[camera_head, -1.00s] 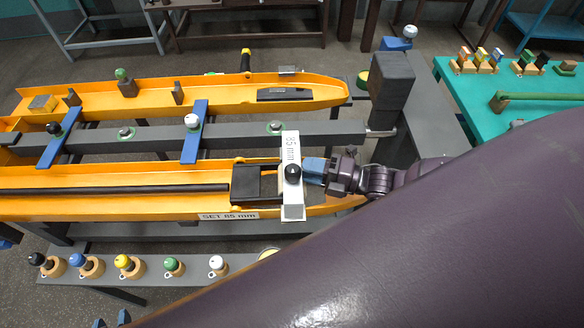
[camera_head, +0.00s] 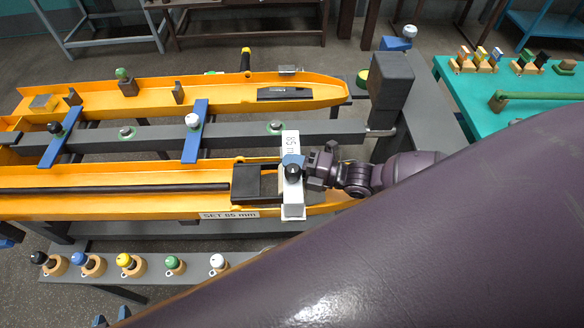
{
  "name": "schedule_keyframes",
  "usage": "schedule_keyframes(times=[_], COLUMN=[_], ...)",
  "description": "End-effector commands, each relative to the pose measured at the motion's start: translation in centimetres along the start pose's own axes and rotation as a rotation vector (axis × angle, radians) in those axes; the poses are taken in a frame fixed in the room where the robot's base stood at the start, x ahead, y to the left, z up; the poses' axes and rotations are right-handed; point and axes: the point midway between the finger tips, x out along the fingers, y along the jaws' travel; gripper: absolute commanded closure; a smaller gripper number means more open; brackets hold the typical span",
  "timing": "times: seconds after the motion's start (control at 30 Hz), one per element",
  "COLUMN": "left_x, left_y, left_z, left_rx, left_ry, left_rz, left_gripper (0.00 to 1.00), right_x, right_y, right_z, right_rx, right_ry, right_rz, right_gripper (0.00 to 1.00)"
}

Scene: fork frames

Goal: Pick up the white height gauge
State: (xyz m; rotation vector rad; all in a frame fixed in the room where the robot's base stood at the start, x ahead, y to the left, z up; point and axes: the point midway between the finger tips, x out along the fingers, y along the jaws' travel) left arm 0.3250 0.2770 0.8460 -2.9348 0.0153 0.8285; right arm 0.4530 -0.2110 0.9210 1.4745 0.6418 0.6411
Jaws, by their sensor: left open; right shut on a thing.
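The white height gauge (camera_head: 293,204) is an upright-looking white plate with "85 mm" print and a black ball knob. It stands across the right part of the front yellow channel (camera_head: 130,207), beside a black block (camera_head: 255,183). My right gripper (camera_head: 292,163) comes in from the right, its blue fingers shut on the gauge at its knob, which they partly cover. Only the two blue fingertips of my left gripper (camera_head: 111,318) show at the bottom edge; they are apart, with nothing seen between them.
Blue crossbars (camera_head: 195,132) lie over the grey rail. A dark grey post (camera_head: 391,80) stands behind my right gripper. Several coloured knobs on wooden bases line the front grey shelf (camera_head: 195,270). A teal table (camera_head: 480,90) is at right. My large purple arm link hides the lower right.

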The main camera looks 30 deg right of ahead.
Motion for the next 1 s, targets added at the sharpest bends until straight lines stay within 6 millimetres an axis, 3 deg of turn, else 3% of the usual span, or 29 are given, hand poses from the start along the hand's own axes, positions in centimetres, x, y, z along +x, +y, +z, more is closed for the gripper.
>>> schedule_keyframes(times=[0.27, 0.47, 1.0], left_x=[0.0, -0.1, -0.4], left_y=[0.0, 0.0, 0.0], left_z=[0.0, -0.2, -0.2], left_rx=[0.0, 0.0, -0.001], left_ry=[-0.001, -0.001, -0.006], left_rz=[0.0, 0.0, 0.0], left_gripper=[0.57, 0.57, 0.57], right_x=[0.0, 0.0, 0.0], right_y=[0.2, 2.0, 14.7], right_z=[0.0, 0.0, -0.1], right_rx=[0.0, -0.001, -0.004], right_ry=[0.0, 0.001, 0.002], right_rz=[0.002, 0.003, 0.004], right_gripper=[1.0, 1.0, 1.0])
